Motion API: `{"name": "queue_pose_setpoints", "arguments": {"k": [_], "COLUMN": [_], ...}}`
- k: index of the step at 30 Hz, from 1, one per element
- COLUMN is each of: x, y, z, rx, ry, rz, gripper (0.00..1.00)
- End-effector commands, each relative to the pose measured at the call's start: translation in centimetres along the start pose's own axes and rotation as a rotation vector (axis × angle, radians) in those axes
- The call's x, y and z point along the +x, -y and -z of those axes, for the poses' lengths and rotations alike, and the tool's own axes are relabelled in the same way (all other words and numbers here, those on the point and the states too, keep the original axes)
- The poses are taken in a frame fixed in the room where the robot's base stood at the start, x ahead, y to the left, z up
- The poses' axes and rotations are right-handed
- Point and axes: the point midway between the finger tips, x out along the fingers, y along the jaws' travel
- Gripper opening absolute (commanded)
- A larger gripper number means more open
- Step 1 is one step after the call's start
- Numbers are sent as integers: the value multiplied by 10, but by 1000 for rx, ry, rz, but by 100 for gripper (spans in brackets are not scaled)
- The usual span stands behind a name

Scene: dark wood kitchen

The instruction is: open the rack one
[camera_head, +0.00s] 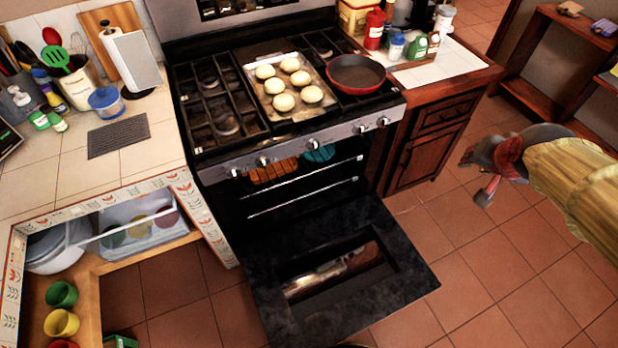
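The oven (285,185) stands in the middle with its dark door (405,270) folded down and open. Two rack front bars show inside, an upper one (330,168) and a lower one (302,197). Both look pushed in. Which one is "rack one" is not marked. An orange item (274,171) and a teal item (320,153) show near the top of the oven opening. My gripper (477,177) is at the right over the floor, well away from the racks. Its two fingers look spread apart, with nothing between them.
A tray of pale buns (256,95) and a red pan (355,74) are on the stovetop. A counter with open shelves (120,265) is at left. A wooden cabinet (425,140) is right of the oven. Tiled floor (480,265) between door and arm is clear.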

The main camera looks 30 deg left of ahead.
Motion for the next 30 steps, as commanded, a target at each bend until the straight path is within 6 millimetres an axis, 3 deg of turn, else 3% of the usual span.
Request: {"name": "queue_pose_setpoints", "arguments": {"k": [1,6,14,17,23,30], "x": [24,93,206,248,332,419], "y": [12,52,120,147,199,253], "z": [8,33,40,31,-5,-78], "rx": [7,42,101,125,176,243], "ry": [-2,-41,-86,-97,-108,-102], "rz": [12,61,156,198,289,410], "gripper": [24,24,24,24,24,24]}}
